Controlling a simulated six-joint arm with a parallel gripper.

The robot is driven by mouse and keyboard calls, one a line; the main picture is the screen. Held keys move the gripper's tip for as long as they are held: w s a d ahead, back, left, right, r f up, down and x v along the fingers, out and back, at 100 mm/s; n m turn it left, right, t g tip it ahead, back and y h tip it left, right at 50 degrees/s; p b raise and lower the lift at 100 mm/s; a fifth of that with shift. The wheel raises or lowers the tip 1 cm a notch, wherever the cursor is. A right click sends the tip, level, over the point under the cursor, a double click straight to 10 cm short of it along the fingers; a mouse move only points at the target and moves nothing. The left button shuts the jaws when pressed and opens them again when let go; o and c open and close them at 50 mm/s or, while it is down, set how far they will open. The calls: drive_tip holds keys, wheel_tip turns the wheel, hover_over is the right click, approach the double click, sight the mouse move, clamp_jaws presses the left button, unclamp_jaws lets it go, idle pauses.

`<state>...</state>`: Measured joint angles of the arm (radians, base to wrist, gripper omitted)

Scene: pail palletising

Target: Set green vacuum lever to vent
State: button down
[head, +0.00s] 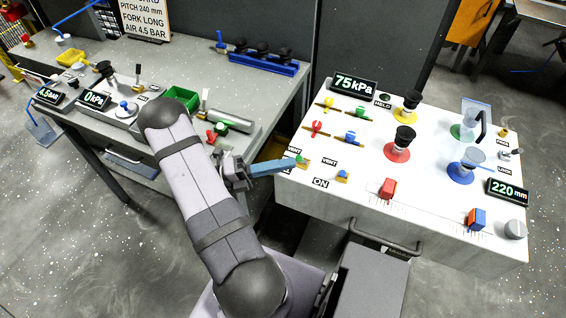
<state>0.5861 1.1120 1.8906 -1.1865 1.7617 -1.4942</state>
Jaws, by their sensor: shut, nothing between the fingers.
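The white panel (345,205) carries a small green-tipped lever (301,160) on a yellow-brown base at its left edge, by a VENT label (295,150). My gripper (293,163) reaches in from the left with its long blue fingers shut and empty. The fingertips are right beside the green lever; I cannot tell whether they touch it. A similar blue-tipped lever (342,175) stands to its right, near a second VENT label (328,164) and an ON label (320,183). The green lever's exact setting is too small to read.
The panel also holds red and blue valves (350,138), a red funnel-like piece (397,150), a red block (387,188) and a 75 kPa display (355,84).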

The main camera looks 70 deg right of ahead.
drive_tip(key=shift+d+r+n+t+p, duration=0.15)
drive_tip(key=shift+r+n+t+p, duration=0.15)
drive_tip(key=shift+n+p, duration=0.3)
drive_tip(key=shift+r, duration=0.1)
drive_tip(key=d+r+n+t+y+p, duration=0.1)
drive_tip(key=d+r+n+t+p, duration=0.1)
drive_tip(key=d+p, duration=0.5)
drive_tip(key=shift+d+r+n+y, duration=0.2)
drive_tip(key=shift+d+n+y, duration=0.2)
drive_tip(key=shift+d+n, duration=0.65)
drive_tip(key=shift+d, duration=0.15)
